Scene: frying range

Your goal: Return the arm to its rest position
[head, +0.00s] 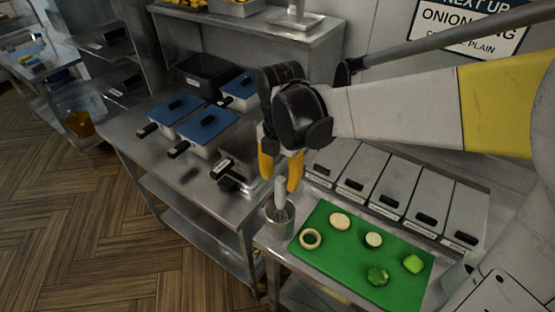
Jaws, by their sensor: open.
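My arm (395,112) reaches in from the right of the head view, white with a yellow band. My gripper (279,178) hangs at its end with yellow fingers pointing down. The fingers are spread apart. A whisk-like tool with a pale handle (280,193) stands in a small metal cup (279,218) just below the fingers. The handle's top shows between or behind the fingertips; I cannot tell whether they touch it.
A green board (341,262) with several cut vegetable pieces lies on the front counter. Lidded grey bins (392,188) stand behind it. Blue-lidded containers (207,127) stand on the steel table at left. A sign (470,25) hangs on the wall. Wooden floor (80,220) is clear at left.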

